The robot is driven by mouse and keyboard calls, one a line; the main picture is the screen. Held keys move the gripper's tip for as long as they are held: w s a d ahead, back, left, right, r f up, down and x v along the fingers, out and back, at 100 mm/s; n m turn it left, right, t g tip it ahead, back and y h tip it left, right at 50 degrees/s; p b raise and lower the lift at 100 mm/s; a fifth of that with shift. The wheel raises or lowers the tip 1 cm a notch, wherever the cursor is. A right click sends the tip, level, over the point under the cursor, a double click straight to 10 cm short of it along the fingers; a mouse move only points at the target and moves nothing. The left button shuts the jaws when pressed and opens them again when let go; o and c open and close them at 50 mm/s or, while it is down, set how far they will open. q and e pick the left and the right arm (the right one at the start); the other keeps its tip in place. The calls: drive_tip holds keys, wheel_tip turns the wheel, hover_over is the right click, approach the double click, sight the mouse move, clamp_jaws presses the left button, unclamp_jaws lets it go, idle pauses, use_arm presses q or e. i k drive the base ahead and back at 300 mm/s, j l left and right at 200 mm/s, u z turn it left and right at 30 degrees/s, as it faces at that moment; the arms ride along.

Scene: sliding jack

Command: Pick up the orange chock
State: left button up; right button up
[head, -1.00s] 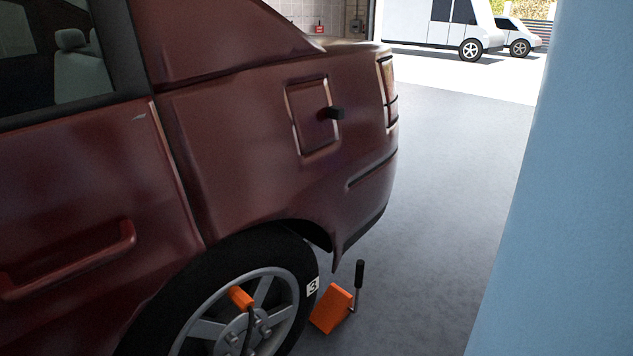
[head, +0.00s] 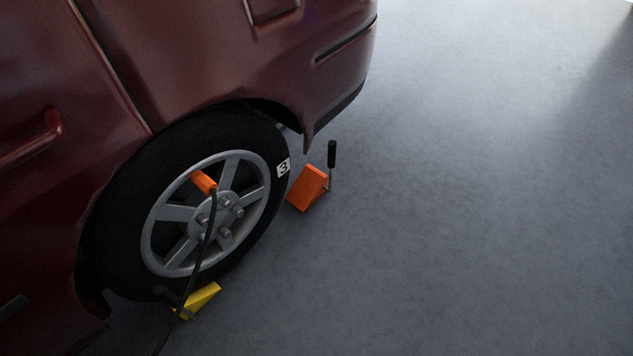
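The orange chock (head: 308,188) is a wedge on the grey floor, beside the car's rear wheel, on the side toward the back bumper. A black upright handle (head: 332,155) on a thin rod stands at its right side. Whether the chock touches the tyre I cannot tell for sure. Neither of my grippers is in the head view.
An orange-ended black hose (head: 206,184) hangs across the wheel. A yellow chock (head: 199,300) lies at the wheel's lower front. The floor (head: 480,200) to the right is clear.

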sight(311, 183)
drive_tip(key=i+l, duration=0.4)
drive_tip(key=l, duration=0.15)
drive_tip(key=i+l, duration=0.4)
drive_tip(key=l, duration=0.15)
